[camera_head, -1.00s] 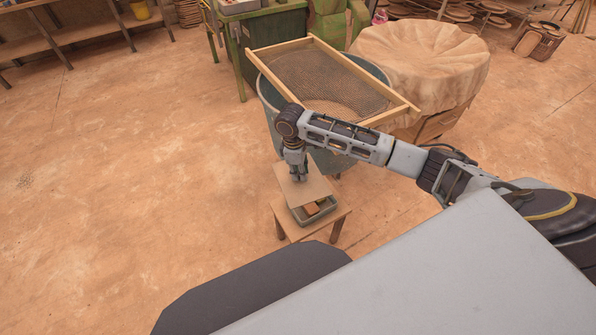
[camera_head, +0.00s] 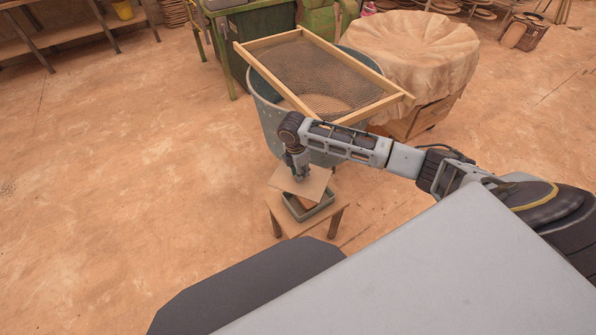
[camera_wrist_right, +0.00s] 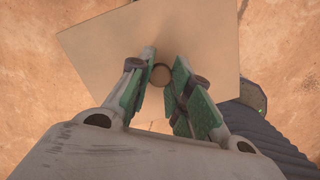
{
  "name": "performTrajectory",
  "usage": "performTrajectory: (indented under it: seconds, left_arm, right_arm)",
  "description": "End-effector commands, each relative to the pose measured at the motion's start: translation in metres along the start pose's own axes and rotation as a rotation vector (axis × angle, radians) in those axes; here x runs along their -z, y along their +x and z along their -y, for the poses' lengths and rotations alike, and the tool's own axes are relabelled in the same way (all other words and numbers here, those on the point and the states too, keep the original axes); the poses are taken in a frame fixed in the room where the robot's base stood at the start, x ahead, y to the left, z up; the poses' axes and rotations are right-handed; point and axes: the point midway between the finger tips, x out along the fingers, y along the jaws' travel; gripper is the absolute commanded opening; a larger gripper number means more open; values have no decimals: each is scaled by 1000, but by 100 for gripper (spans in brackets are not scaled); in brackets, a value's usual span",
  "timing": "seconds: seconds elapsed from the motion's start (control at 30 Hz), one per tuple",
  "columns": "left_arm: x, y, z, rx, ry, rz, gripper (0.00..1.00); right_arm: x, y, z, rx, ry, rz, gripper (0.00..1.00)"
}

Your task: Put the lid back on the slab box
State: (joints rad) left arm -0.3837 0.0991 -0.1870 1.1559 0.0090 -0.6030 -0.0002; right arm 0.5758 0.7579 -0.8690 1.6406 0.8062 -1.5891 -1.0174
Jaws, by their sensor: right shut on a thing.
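The slab box (camera_head: 322,211) is a grey-green open tray on a small wooden stool (camera_head: 334,213). An orange-brown slab (camera_head: 306,203) shows inside it. The lid (camera_head: 313,187) is a flat tan board held above the box, turned against it and covering its far part. My right gripper (camera_head: 302,177) is above the lid. In the right wrist view the right gripper (camera_wrist_right: 160,85) is shut on the round knob (camera_wrist_right: 160,75) at the middle of the lid (camera_wrist_right: 190,40). My left gripper is not in view.
A large tub (camera_head: 268,120) with a wood-framed mesh screen (camera_head: 388,97) stands just behind the stool. A cloth-covered container (camera_head: 415,50) is to its right. The floor (camera_head: 120,190) left of the stool is clear.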

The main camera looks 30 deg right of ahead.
Motion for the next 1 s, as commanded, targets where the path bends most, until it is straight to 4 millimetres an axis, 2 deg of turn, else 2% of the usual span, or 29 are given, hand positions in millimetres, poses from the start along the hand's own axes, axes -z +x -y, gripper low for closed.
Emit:
performTrajectory:
  seconds: [1.0]
  left_arm:
    - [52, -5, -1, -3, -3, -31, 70]
  right_arm:
    - [-30, 84, -7, -89, -730, 1, 0]
